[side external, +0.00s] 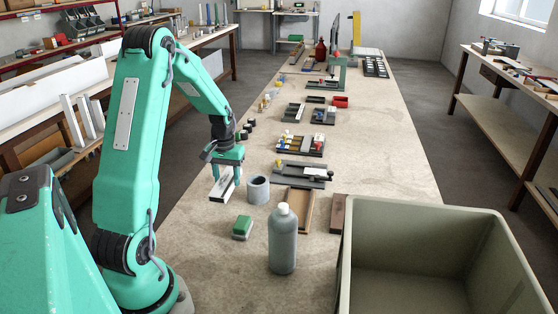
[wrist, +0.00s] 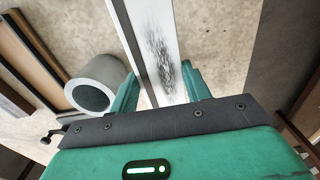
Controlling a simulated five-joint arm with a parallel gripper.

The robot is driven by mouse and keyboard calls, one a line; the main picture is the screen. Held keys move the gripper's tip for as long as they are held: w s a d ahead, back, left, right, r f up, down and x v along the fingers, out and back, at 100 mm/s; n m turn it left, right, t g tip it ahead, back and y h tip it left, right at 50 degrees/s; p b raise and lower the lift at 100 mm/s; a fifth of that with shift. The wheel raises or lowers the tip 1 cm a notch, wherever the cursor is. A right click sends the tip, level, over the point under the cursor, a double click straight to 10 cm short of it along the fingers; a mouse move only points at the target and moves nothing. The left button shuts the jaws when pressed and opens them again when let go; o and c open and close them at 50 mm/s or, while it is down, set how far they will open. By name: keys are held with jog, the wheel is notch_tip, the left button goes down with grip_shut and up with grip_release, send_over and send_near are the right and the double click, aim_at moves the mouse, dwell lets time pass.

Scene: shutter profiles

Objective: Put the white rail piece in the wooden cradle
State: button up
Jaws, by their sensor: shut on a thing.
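The white rail piece (side external: 221,190) is a long pale profile, held under my gripper (side external: 228,166) at the near left of the bench. In the wrist view the rail (wrist: 150,50) runs up between the teal fingers of my gripper (wrist: 160,84), with a dark scuffed patch on its face. My gripper is shut on it. I cannot tell whether the rail touches the bench. The wooden cradle (side external: 297,211) appears to be the shallow brown trough to the right of my gripper, apart from the rail; it also seems to show at upper left in the wrist view (wrist: 28,62).
A grey ring-shaped cylinder (side external: 258,189) stands close right of the rail. A green block (side external: 242,227) and a grey bottle (side external: 283,240) stand nearer. A dark brown block (side external: 338,213) lies beside the trough. A large bin (side external: 440,212) fills the near right. Dark trays (side external: 303,174) lie farther back.

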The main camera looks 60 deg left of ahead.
aim_at(227, 179)
jog(key=shift+f, duration=2.05)
jog(key=shift+f, duration=0.15)
jog(key=o, duration=1)
jog(key=shift+s+r, duration=0.2)
jog(key=shift+r, duration=3.65)
jog(key=shift+d+r, duration=0.1)
